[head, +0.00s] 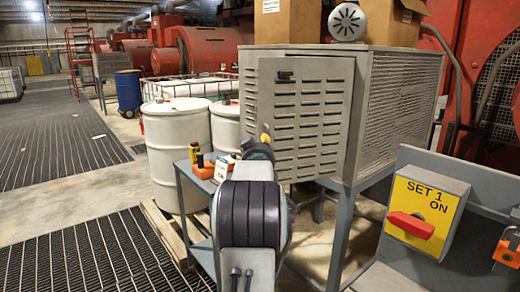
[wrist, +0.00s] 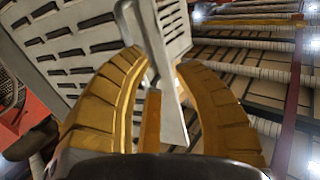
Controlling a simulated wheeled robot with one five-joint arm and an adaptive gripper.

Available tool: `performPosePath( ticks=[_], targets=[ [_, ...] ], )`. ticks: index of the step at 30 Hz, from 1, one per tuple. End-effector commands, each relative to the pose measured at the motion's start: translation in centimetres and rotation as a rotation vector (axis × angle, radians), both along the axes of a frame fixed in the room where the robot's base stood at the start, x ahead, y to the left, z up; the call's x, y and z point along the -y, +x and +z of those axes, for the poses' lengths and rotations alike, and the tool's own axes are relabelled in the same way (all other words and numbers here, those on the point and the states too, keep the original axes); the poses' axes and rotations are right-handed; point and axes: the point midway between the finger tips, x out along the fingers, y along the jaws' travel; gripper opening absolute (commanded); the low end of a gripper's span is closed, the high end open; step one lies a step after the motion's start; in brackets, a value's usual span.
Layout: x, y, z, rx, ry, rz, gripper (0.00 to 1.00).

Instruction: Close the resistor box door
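The resistor box (head: 405,100) is a grey louvred cabinet on a blue-grey stand in the head view. Its door (head: 315,120) has rows of slots and a dark latch (head: 285,76) near its upper left corner. The door looks slightly ajar, standing off the box front at its left side. My gripper (wrist: 160,64) has two curved yellow fingers, spread apart. A grey panel edge shows between them in the wrist view, with slotted metal (wrist: 75,40) to the left. Contact cannot be told. In the head view my arm hides most of the gripper; a yellow tip shows by the door's lower left.
White drums (head: 178,150) stand left of the box. A small blue table (head: 196,205) with bottles and tools is close beside my arm. A yellow switch box (head: 422,215) with a red handle is at right front. Cardboard boxes (head: 288,22) sit on top. Floor at left is open.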

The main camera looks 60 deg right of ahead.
Motion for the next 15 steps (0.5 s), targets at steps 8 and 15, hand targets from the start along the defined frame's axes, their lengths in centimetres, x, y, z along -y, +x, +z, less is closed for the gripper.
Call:
performPosePath(
  ticks=[8, 15],
  targets=[
    [-1.5, -1.0, 0.0, 0.0, 0.001, -0.003, 0.28],
    [-1.8, -1.3, 0.0, 0.0, 0.0, -0.004, 0.28]
  ],
)
